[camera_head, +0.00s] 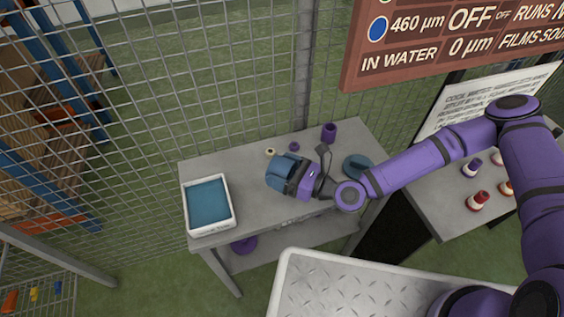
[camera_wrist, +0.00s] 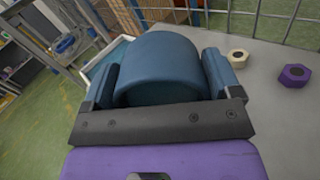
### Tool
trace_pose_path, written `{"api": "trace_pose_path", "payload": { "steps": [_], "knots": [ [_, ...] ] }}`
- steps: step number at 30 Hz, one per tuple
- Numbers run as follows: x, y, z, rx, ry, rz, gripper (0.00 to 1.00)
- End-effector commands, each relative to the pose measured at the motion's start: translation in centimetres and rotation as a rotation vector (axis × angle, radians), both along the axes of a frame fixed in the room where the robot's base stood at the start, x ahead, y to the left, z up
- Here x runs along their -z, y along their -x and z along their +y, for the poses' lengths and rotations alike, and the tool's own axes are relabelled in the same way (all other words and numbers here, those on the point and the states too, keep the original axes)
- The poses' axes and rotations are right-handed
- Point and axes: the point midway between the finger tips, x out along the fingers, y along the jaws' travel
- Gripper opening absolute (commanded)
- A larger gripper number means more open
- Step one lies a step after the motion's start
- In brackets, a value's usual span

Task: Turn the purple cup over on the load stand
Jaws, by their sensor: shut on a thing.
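A purple cup (camera_head: 329,132) stands near the back edge of the grey table (camera_head: 245,212); its exact way up is too small to tell. My gripper (camera_head: 280,172) is over the table's middle, left of and in front of that cup. It is shut on a blue cylinder (camera_wrist: 165,62), which lies between the two blue fingers in the wrist view. The cylinder seems lifted off the table, but its far side is hidden. The purple cup does not show in the wrist view. I cannot tell which surface is the load stand.
A white tray (camera_head: 231,218) with a blue floor sits at the table's left end. A cream nut (camera_wrist: 238,57) and a purple nut (camera_wrist: 294,75) lie near the back. A round blue disc (camera_head: 357,166) is at right. Wire mesh fencing (camera_head: 230,80) stands behind.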

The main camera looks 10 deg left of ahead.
Motion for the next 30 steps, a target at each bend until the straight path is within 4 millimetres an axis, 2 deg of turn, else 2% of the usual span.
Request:
{"api": "trace_pose_path", "payload": {
  "steps": [9,15,30],
  "knots": [
    [3.2,0.0,0.0,0.001,-0.001,0.001,0.57],
    [4.4,0.0,0.0,0.000,-0.001,0.000,0.57],
    [4.7,0.0,0.0,-0.001,-0.001,-0.001,0.57]
  ]
}}
